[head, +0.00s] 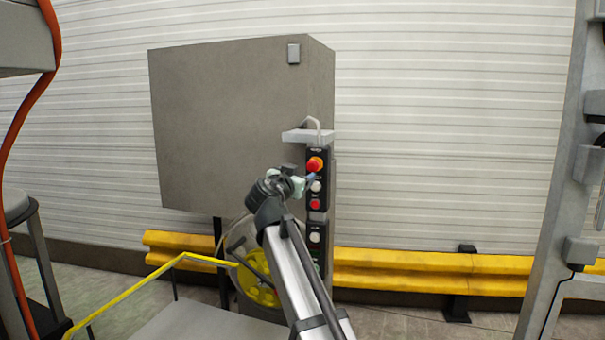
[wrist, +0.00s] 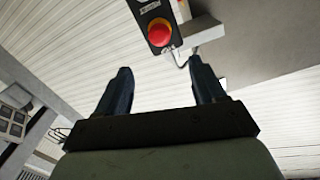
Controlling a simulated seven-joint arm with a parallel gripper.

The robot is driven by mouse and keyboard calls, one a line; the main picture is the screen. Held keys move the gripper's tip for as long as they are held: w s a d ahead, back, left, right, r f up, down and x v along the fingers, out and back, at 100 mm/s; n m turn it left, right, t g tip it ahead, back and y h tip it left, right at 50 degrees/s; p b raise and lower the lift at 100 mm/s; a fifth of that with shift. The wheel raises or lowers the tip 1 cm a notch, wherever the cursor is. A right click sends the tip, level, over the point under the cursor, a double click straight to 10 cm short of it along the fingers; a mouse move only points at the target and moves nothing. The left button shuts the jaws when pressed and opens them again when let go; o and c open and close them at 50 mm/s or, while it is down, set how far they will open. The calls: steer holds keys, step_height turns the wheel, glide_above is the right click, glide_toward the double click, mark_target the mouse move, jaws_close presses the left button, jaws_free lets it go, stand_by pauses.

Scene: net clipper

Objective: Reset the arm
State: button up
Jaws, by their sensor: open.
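My arm reaches up from the bottom of the head view, and my gripper (head: 312,179) is at the control panel (head: 316,218). In the wrist view my gripper (wrist: 160,85) has its two dark fingers wide apart, with nothing between them. A red mushroom button (head: 315,164) sits near the top of the panel, just above the gripper in the head view. The same red button (wrist: 159,32) shows beyond the fingertips in the wrist view. I cannot tell whether the gripper touches the panel.
A large grey cabinet (head: 230,110) stands behind the panel. A yellow wheel (head: 257,283) and a yellow rail (head: 120,295) are at lower left. A yellow barrier (head: 430,273) runs along the wall. A grey frame (head: 560,180) stands at right, with free room between it and the panel.

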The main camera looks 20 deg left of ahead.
steer(key=shift+s, duration=0.6)
